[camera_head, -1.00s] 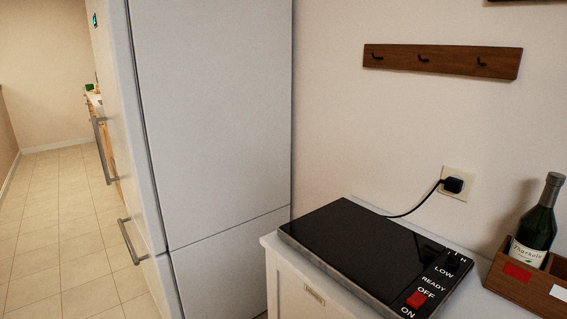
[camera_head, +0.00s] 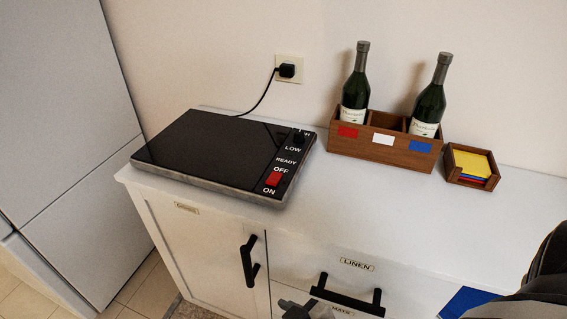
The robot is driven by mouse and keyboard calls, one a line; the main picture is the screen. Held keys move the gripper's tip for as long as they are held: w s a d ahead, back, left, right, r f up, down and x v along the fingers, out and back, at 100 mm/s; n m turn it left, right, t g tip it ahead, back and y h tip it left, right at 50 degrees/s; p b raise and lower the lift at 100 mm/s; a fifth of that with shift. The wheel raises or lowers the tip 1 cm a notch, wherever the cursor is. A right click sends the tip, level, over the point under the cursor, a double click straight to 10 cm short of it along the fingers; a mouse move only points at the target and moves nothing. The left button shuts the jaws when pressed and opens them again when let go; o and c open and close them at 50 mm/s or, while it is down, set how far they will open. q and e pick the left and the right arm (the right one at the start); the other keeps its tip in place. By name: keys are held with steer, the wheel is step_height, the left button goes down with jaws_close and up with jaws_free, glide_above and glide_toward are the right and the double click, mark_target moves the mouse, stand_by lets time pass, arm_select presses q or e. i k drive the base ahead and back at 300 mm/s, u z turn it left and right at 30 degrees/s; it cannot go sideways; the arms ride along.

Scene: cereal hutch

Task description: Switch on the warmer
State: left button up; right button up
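The warmer (camera_head: 205,150) is a flat black glass plate with a metal edge, lying on the left part of the white cabinet top. Its control strip at the right end has a red switch (camera_head: 273,179) between the words OFF and ON, and a dark knob (camera_head: 299,136) near LOW. The word READY shows no visible glow. A grey piece, perhaps my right gripper (camera_head: 303,311), is cut off at the bottom edge in front of the drawers. Its fingers cannot be made out. No gripper is at the warmer. My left gripper is not recognisable in view.
A plug (camera_head: 287,70) sits in the wall socket, its cord running to the warmer. A wooden crate (camera_head: 383,160) with two bottles and a coaster box (camera_head: 472,168) stand to the right. Drawer handles (camera_head: 346,297) stick out in front. The counter before the crate is clear.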

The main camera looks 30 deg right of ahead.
mark_target(274, 178)
steer(key=u, duration=1.35)
steer(key=i, duration=1.4)
steer(key=z, duration=3.15)
